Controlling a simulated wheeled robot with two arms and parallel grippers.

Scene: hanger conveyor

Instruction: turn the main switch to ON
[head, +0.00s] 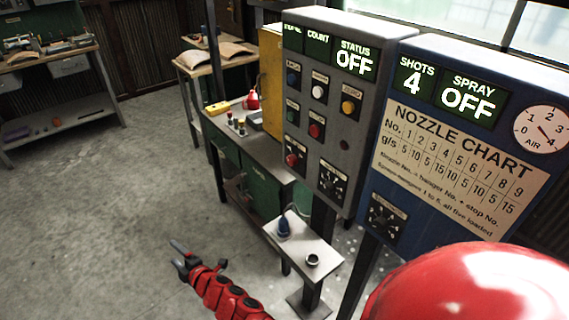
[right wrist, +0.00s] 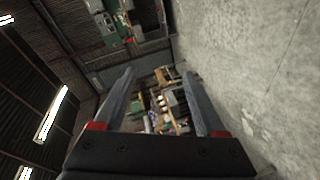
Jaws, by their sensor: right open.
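A grey control cabinet (head: 345,120) stands right of centre in the head view, its status display (head: 355,58) reading OFF. Its face has several buttons, a red knob (head: 292,159) at lower left and a dark rotary switch (head: 333,183) with pale marks at lower right. The labels are too small to read, so I cannot tell which one is the main switch. My right gripper (head: 176,254) is open and empty, low and left of the cabinet, well apart from it. Its spread fingers (right wrist: 160,105) show in the right wrist view with nothing between them. My left gripper is not in view.
A blue cabinet (head: 455,215) with a nozzle chart, a spray display reading OFF and another rotary switch (head: 385,219) stands at right. A small stand (head: 318,243) with a blue item and a dark ring is below the grey cabinet. Open floor (head: 110,210) lies to the left.

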